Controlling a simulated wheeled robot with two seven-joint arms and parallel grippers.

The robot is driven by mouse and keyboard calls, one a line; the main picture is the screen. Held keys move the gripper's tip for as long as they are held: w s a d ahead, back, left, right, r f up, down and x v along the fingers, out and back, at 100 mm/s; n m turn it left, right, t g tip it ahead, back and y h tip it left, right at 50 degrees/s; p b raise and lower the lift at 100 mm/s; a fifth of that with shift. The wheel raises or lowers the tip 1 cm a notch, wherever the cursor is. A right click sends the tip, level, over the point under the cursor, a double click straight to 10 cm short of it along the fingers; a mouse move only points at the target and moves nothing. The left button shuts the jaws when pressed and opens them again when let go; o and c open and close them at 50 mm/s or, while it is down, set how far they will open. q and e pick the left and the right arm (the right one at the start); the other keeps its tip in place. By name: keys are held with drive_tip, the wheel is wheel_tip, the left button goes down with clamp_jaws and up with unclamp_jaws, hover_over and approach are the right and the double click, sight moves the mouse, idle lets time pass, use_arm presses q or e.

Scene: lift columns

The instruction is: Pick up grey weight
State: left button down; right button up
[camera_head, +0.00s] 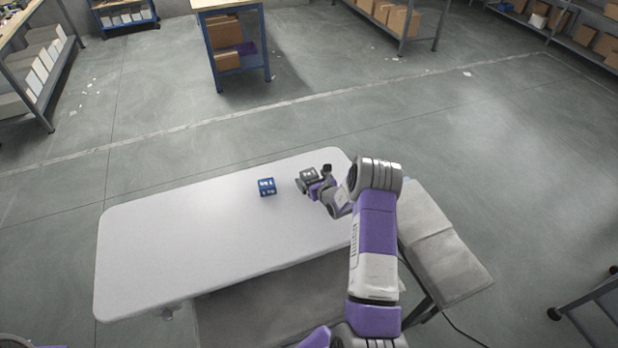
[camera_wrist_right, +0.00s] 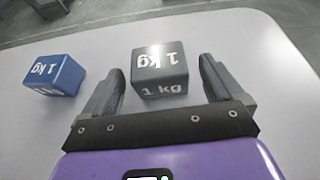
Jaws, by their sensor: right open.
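The grey weight (camera_head: 308,174) is a small dark cube on the white table (camera_head: 190,235), near its far right end. In the right wrist view the grey weight (camera_wrist_right: 160,65) shows "1 kg" on its top and near faces. My right gripper (camera_head: 314,179) is open at the weight, with one finger to each side in the wrist view. Gaps show between the fingers and the cube there, and it sits level with and slightly beyond the tips. My left gripper is not in view.
A blue weight (camera_head: 267,187) marked "1 kg" stands left of the grey one, outside the left finger in the wrist view (camera_wrist_right: 54,76). The left part of the table is clear. A grey box-like surface (camera_head: 440,245) lies right of the table. Shelves with boxes stand far back.

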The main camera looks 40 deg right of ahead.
drive_tip(key=shift+x, duration=1.45)
clamp_jaws()
drive_tip(key=shift+w+r, duration=0.1)
drive_tip(key=shift+r, duration=0.1)
